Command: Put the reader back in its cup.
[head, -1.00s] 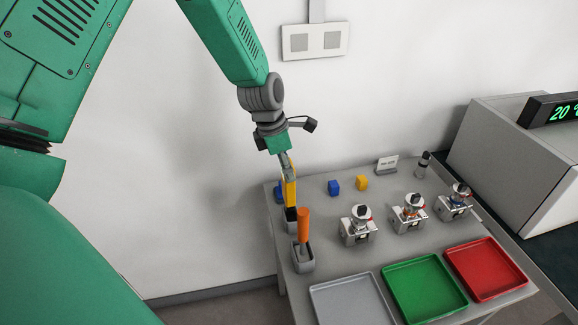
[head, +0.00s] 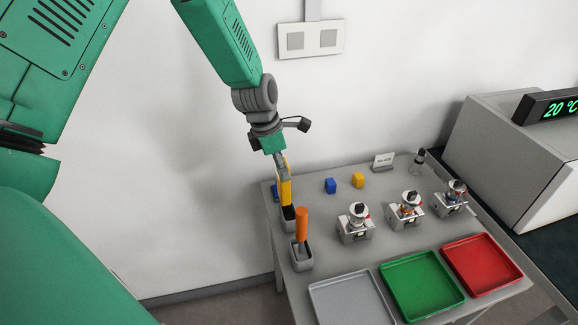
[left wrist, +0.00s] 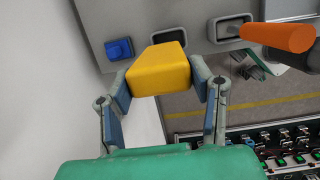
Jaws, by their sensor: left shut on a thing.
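The yellow reader (head: 286,192) stands nearly upright between the fingers of my left gripper (head: 282,166), which is shut on it. In the left wrist view the reader (left wrist: 158,70) sits between both finger pads. Its cup (head: 289,222), a grey holder with a dark opening, is directly below the reader at the table's left edge. In the left wrist view the cup's rim (left wrist: 157,36) shows just beyond the reader. The reader's lower end is at or just above the opening; I cannot tell if it is inside. My right gripper is not in view.
An orange-handled tool (head: 302,224) stands in a second grey cup (head: 301,261) close in front. Blue (head: 330,186) and yellow (head: 358,180) blocks lie behind. Fixtures with devices (head: 355,224) stand to the right; grey (head: 350,301), green (head: 421,284) and red (head: 482,264) trays lie in front.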

